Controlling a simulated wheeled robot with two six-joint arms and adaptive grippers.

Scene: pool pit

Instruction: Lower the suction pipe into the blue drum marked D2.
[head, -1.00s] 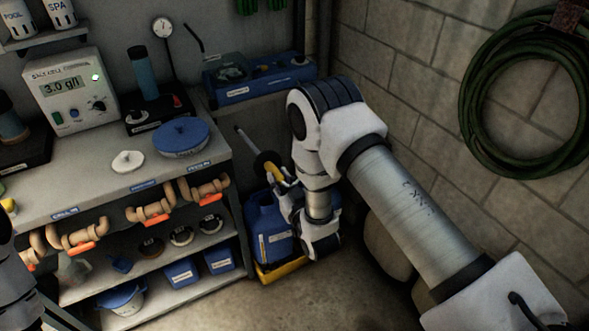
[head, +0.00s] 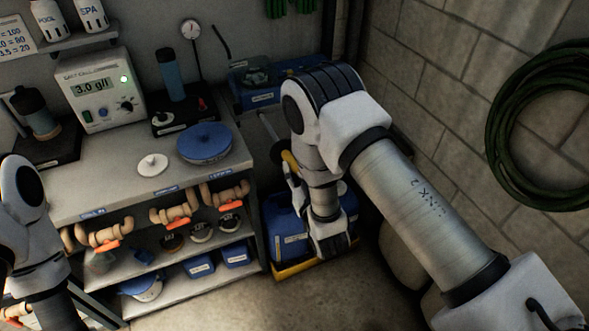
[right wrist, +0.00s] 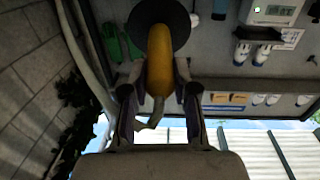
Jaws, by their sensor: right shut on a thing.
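My right gripper (head: 291,178) is shut on the yellow grip of the suction pipe (head: 268,126). The pipe's grey shaft and dark disc tilt up and left, beside the bench end. In the right wrist view, the yellow grip (right wrist: 160,62) sits between the fingers of the right gripper (right wrist: 158,82), under the black disc. Blue drums (head: 284,222) stand low behind and below my right wrist, partly hidden by it. I cannot read their labels, so I cannot tell which is D2. The pipe's lower end is hidden. My left arm shows at the left edge; its gripper is out of view.
The drums stand in a yellow tray (head: 286,271) on the floor. The bench (head: 115,185) at left carries a salt meter (head: 100,88) and a blue lid (head: 204,142). Pipe valves hang along its front. A block wall with a green hose (head: 500,120) closes the right side.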

